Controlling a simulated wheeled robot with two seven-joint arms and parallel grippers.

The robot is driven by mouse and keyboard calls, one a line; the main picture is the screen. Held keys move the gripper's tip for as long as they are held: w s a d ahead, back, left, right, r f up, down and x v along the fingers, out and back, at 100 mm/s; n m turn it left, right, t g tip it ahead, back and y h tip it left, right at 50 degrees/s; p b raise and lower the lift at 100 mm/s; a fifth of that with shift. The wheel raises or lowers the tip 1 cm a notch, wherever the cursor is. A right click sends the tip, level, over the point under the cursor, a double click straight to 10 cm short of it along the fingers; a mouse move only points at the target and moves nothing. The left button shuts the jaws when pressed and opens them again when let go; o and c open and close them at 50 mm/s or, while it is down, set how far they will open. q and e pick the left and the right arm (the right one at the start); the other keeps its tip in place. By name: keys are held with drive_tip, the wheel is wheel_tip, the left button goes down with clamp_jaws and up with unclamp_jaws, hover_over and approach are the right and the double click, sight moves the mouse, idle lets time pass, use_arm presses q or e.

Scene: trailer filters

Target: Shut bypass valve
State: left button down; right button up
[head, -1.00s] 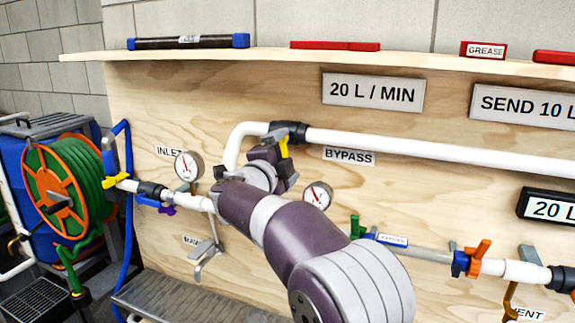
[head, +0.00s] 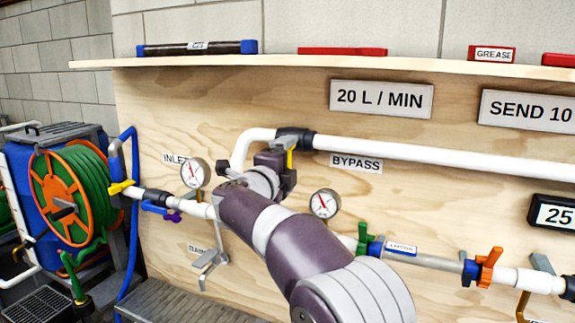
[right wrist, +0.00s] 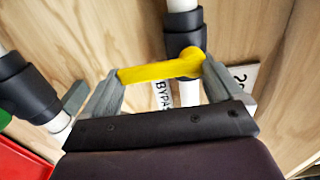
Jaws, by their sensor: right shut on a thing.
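The bypass valve (head: 294,139) is a black fitting at the left end of the white bypass pipe (head: 420,150), left of the BYPASS label (head: 357,163). Its yellow handle (head: 291,159) points down, across the pipe, and is partly hidden by my gripper. In the right wrist view the yellow handle (right wrist: 150,72) lies between the fingers, from the valve body (right wrist: 184,35) toward the left finger. My right gripper (head: 276,166) is shut on it; it also shows in the wrist view (right wrist: 162,75). My left gripper is not in view.
Two gauges (head: 195,173) (head: 325,203) and a lower pipe with coloured valve handles (head: 489,266) sit close around my right arm. A shelf (head: 330,66) runs above. A hose reel (head: 65,197) stands at left. A display (head: 553,214) at right reads 25.

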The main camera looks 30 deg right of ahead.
drive_tip(key=o, duration=1.1)
drive_tip(key=shift+f, duration=0.5)
drive_tip(key=shift+o, duration=0.2)
drive_tip(key=shift+s+a+r, duration=0.2)
drive_tip(key=shift+s, duration=0.1)
drive_tip(key=b+v, duration=0.1)
drive_tip(key=v, duration=1.1)
drive_tip(key=shift+s+a+r, duration=0.15)
drive_tip(key=shift+s, duration=0.1)
drive_tip(key=shift+w, duration=0.1)
